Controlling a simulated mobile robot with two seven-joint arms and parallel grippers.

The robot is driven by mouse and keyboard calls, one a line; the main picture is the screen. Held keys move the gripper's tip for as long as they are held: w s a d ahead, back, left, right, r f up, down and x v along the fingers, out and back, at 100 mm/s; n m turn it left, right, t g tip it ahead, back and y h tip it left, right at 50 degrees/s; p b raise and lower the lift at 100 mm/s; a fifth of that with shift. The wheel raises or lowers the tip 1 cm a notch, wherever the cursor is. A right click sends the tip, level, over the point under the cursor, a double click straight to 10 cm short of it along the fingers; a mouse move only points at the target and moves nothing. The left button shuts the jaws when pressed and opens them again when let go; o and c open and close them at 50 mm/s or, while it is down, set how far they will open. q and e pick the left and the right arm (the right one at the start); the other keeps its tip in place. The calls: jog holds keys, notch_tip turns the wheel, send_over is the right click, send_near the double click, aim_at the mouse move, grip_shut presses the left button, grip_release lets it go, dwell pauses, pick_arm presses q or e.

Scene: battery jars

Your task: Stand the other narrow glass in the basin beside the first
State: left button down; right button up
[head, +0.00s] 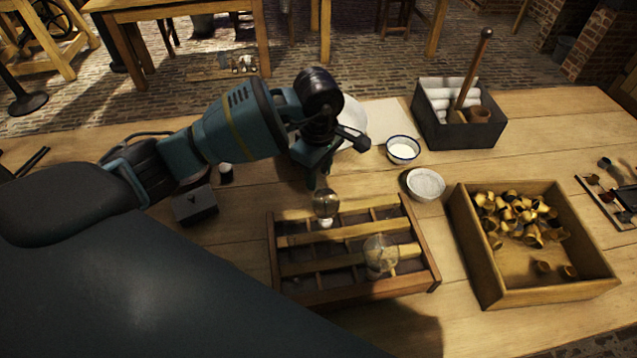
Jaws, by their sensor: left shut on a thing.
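My left gripper (320,178) reaches in from the left and points down over the back of a divided wooden rack (275,258). It is shut on a clear narrow glass (326,204), which hangs below the fingers at the rack's back row. I cannot tell whether its lower end touches the rack. Another clear glass (380,254) is in the front right part of the rack. A large white round vessel (353,114), perhaps the basin, stands behind my gripper and is mostly hidden by it; its inside cannot be seen. My right gripper is not in view.
Two small bowls, a blue-rimmed one (402,149) and a white one (425,184), stand right of my gripper. A wooden tray (515,275) of brass pieces is at right. A dark box (460,130) holds white rolls. A small dark box (195,205) is left of the rack.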

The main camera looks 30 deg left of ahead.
aim_at(318, 185)
pick_arm(q)
jog(key=shift+f, duration=0.15)
notch_tip(318, 185, down, 3)
jog(key=shift+f, duration=0.2)
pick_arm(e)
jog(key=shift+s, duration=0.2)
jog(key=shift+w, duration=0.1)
pick_arm(q)
jog(key=shift+f, duration=0.15)
jog(key=c, duration=0.9)
grip_release()
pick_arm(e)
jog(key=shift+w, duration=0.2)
